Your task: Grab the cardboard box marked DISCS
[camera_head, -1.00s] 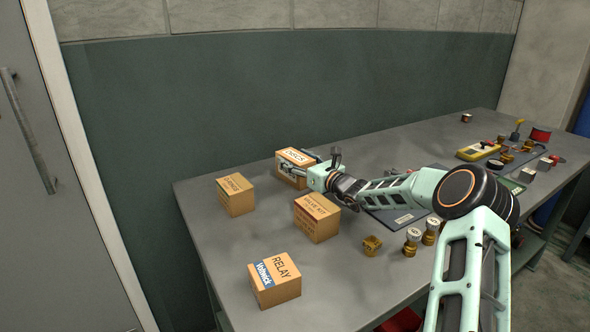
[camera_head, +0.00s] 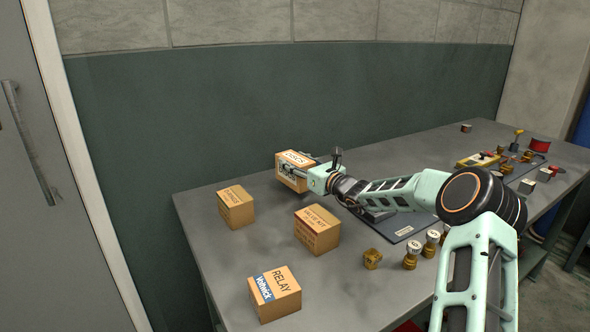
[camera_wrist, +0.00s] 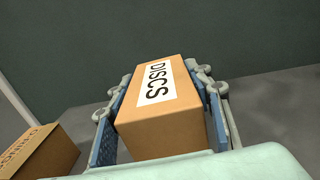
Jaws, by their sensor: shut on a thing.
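The cardboard box marked DISCS (camera_head: 294,158) is at the far left of the bench in the head view. My gripper (camera_head: 300,171) is shut on it, with a finger along each side. In the wrist view the DISCS box (camera_wrist: 163,122) sits between the two blue-padded fingers, its white label facing up. The box appears to be held slightly above the bench top, though its underside is hidden.
Three other cardboard boxes stand nearby on the bench (camera_head: 235,270): one at left (camera_head: 236,208), one in the middle (camera_head: 316,231) and the RELAY box (camera_head: 275,295) in front. Brass fittings (camera_head: 411,255) and a dark mat (camera_head: 402,229) lie right. A wall rises behind.

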